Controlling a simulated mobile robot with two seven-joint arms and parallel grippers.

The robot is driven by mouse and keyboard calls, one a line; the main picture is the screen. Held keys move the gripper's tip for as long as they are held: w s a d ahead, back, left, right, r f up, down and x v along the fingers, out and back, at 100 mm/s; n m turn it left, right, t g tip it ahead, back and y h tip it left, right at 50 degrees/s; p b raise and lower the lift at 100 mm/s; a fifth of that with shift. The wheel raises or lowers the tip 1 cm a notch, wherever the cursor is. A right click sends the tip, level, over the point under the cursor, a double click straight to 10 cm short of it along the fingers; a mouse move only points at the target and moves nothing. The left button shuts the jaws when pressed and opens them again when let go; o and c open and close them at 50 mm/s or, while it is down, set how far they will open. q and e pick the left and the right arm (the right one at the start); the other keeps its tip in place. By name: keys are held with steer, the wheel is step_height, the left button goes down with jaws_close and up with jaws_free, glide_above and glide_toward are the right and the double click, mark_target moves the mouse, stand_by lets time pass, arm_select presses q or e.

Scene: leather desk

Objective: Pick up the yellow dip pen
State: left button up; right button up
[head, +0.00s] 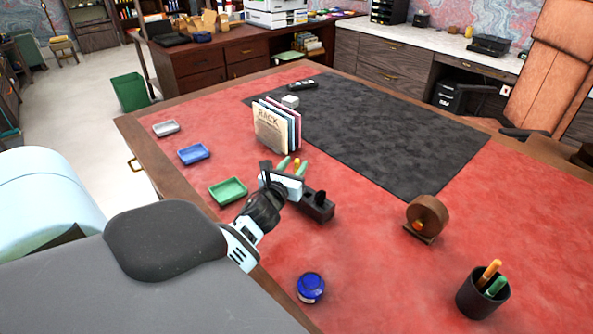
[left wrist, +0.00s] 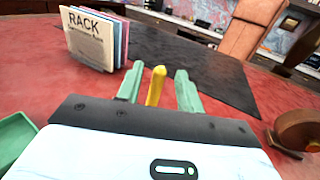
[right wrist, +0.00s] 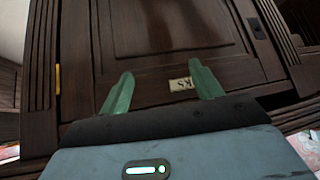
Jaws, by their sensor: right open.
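The yellow dip pen (left wrist: 156,85) stands upright between the two green fingers of my left gripper (left wrist: 157,88) in the left wrist view. A narrow gap shows on each side of it. In the head view the pen tip (head: 296,162) shows between the fingers of my left gripper (head: 293,165), above a dark pen block (head: 318,208). The pen's lower end is hidden behind the gripper. My right gripper (right wrist: 163,90) is open and empty, facing a dark wooden panel; it is outside the head view.
A rack of folders (head: 275,128) stands behind the left gripper. Green (head: 228,192), blue (head: 193,154) and grey trays (head: 165,128) line the left. A blue ink jar (head: 310,288), brown roller (head: 427,216) and pen cup (head: 483,295) stand nearby. The black mat (head: 390,135) is mostly clear.

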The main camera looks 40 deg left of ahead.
arm_select(q)
steer(key=shift+x, duration=1.25)
jaws_close()
steer(key=shift+r, duration=0.1)
